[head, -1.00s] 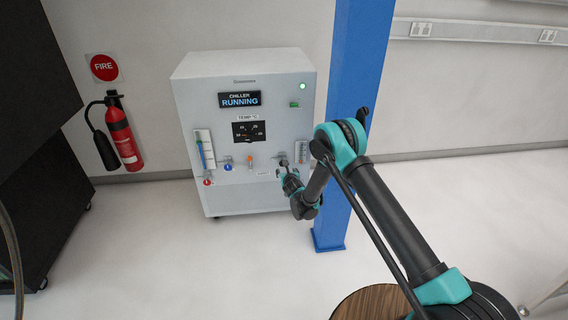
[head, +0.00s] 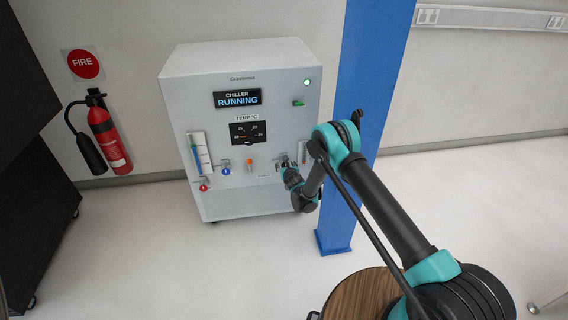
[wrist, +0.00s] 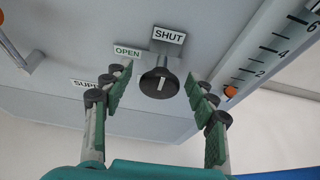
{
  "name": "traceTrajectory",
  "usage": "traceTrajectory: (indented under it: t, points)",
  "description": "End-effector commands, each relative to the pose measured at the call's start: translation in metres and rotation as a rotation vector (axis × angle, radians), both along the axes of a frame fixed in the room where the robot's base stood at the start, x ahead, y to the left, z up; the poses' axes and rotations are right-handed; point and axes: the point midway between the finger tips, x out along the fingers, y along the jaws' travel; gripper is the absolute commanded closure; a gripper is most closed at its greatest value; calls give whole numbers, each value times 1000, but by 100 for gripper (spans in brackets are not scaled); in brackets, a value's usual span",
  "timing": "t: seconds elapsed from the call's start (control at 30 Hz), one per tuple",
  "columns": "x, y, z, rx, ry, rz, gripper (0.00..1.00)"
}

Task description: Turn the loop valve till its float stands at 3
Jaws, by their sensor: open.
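A black round knob with a white mark (wrist: 159,82), which looks like the loop valve, is on the chiller panel in the wrist view. A SHUT label (wrist: 168,35) is above it and an OPEN label (wrist: 127,51) to its upper left. The orange float (wrist: 230,91) is at the lower end of the scale (wrist: 285,45), below the 2 mark. My gripper (wrist: 158,88) is open, with one finger on each side of the knob and gaps to both. In the head view my gripper (head: 287,168) is at the panel's lower right and hides the knob.
The chiller (head: 245,105) stands by the wall, with a blue pillar (head: 368,90) close on its right. A second tube gauge (head: 200,153), a red knob (head: 204,187) and a blue valve (head: 226,170) are left of my gripper. A fire extinguisher (head: 108,135) hangs further left.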

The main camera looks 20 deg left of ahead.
Motion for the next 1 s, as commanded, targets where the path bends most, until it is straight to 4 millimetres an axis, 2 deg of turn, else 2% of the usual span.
traceTrajectory:
  t: [0.27, 0.6, 0.7, 0.83, 1.0]
  points:
    - [0, 0, 0, 0, 0, 0, 42]
    - [0, 0, 0, 0, 0, 0, 83]
    - [0, 0, 0, 0, 0, 0, 93]
    - [0, 1, -1, -23, -14, 2, 93]
    - [-1, 2, -1, -135, -83, 2, 93]
